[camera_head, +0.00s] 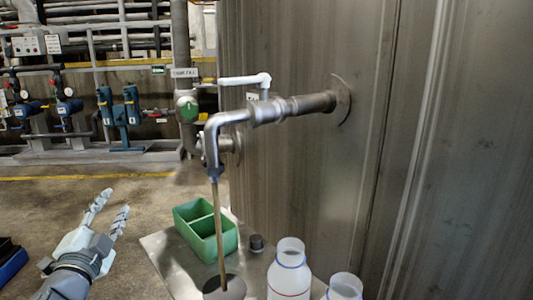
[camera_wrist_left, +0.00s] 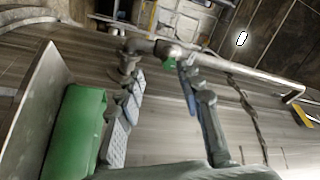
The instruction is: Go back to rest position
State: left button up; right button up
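My left gripper (camera_head: 114,202) is at the lower left of the head view, over the floor and left of the metal table. Its two fingers are spread apart with nothing between them. In the left wrist view the fingers (camera_wrist_left: 160,74) also stand apart and empty. The tap pipe (camera_head: 226,122) with a white lever (camera_head: 246,80) comes out of the large metal tank. A brown stream (camera_head: 218,225) falls from the spout to a grey-brown round thing (camera_head: 225,288), cut off by the lower edge. My right gripper is not in view.
A green divided box (camera_head: 233,243), a small dark cap (camera_head: 256,243) and two white bottles (camera_head: 289,270) (camera_head: 345,287) stand on the metal table (camera_head: 160,250). The tank wall (camera_head: 320,170) closes off the right. Open floor (camera_head: 145,195) lies around my left gripper.

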pick_arm(q)
jog(key=s+a+f+n+g+y, duration=0.1)
jog(key=s+f+n+g, duration=0.3)
jog(key=f, duration=0.8)
jog(key=s+f+n+g, duration=0.2)
jog(key=s+f+g, duration=0.3)
jog(key=f, duration=0.8)
jog(key=s+d+f+n+g+h, duration=0.1)
jog(key=s+d+f+g, duration=0.2)
jog(key=s+f, duration=0.5)
jog(key=s+d+f+n+g+h, duration=0.1)
jog(key=s+d+f+g, duration=0.3)
jog(key=s+f, duration=0.4)
jog(key=s+n, duration=0.1)
jog(key=s, duration=0.3)
jog(key=shift+s+p, duration=0.2)
jog(key=shift+p, duration=0.2)
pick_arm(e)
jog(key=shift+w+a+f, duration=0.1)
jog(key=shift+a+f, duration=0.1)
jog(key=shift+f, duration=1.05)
pick_arm(q)
jog(key=shift+d, duration=0.1)
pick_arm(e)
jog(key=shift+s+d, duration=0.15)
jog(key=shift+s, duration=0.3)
